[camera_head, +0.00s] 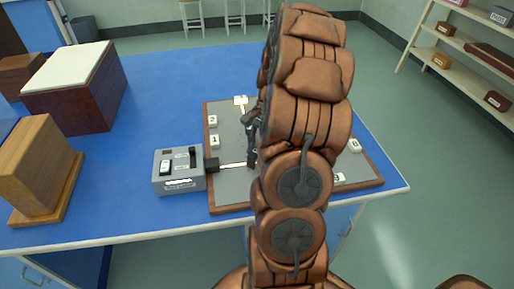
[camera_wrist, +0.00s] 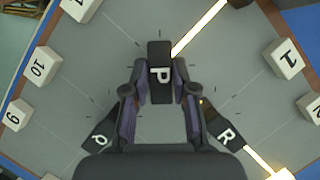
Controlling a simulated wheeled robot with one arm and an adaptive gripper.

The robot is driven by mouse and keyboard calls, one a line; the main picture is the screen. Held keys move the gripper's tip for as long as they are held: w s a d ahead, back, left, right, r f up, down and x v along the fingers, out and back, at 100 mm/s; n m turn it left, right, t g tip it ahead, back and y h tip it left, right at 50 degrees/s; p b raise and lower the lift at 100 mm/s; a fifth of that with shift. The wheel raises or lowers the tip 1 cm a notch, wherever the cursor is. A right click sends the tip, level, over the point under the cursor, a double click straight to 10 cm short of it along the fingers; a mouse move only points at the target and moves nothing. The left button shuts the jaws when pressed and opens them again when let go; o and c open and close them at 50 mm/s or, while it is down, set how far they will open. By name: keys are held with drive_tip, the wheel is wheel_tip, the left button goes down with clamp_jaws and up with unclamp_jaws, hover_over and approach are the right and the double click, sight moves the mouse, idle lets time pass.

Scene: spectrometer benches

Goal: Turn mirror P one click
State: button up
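Mirror P (camera_wrist: 160,88) is a dark upright block with a white letter P, on the grey round-marked board (camera_wrist: 75,70). In the wrist view my gripper (camera_wrist: 160,66) has one finger on each side of it, and the fingertips appear to touch its sides. A bright beam (camera_wrist: 202,27) runs from the upper right to mirror P. Mirror R (camera_wrist: 226,134) is at the lower right, with another lit beam stretch beyond it. A third black mirror (camera_wrist: 99,138) is at the lower left, partly behind my gripper. In the head view my arm hides the mirrors.
The grey source box (camera_head: 179,171) stands left of the wood-framed board (camera_head: 228,209) on the blue table (camera_head: 160,90). Numbered white blocks, such as 1 (camera_wrist: 285,58) and 10 (camera_wrist: 41,66), ring the board. Wooden boxes (camera_head: 45,170) stand at the left.

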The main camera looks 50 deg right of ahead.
drive_tip(key=o, duration=0.4)
drive_tip(key=v, duration=1.2)
idle(0.4)
